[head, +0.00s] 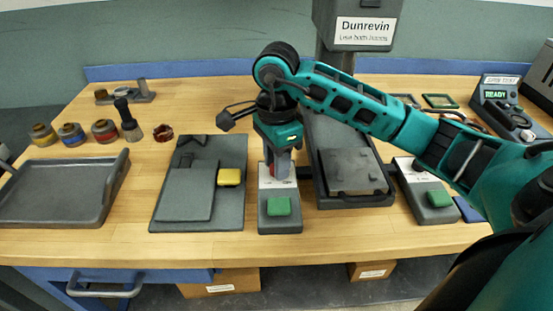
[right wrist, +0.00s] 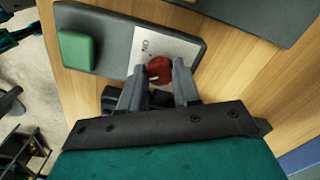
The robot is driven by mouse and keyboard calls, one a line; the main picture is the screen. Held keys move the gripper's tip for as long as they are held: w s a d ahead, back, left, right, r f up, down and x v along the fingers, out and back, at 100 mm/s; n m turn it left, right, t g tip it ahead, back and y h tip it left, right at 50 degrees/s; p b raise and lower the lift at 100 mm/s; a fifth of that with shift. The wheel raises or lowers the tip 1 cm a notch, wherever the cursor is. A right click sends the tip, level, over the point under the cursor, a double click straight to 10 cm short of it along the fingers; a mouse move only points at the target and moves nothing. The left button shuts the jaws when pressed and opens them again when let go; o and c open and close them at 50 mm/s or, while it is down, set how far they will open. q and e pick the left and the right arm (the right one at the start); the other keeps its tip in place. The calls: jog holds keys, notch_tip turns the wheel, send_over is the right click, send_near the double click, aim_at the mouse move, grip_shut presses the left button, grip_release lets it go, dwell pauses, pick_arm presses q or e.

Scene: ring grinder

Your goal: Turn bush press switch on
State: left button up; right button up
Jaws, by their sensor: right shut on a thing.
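A control box (head: 278,225) with a green button (head: 278,207) stands at the front middle of the bench. A red knob (right wrist: 160,70) sits on its light label plate (right wrist: 172,48). My right gripper (head: 277,168) points down over the back part of this box. In the right wrist view its fingers are shut on the red knob, one on each side. The head view mostly hides the knob behind the gripper. My left gripper is not in view.
A second control box (head: 425,207) with a green button stands to the right. A dark mat (head: 231,150) with a yellow block (head: 230,177) lies just left of the gripper. A grey tray (head: 60,192) is at far left.

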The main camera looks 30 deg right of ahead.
jog(key=shift+m, duration=0.4)
jog(key=m, duration=0.6)
jog(key=shift+m+b, duration=0.3)
jog(key=m, duration=0.3)
jog(key=shift+m, duration=1.8)
jog(key=shift+w, duration=0.1)
jog(key=o, duration=1.1)
jog(key=shift+c, duration=0.2)
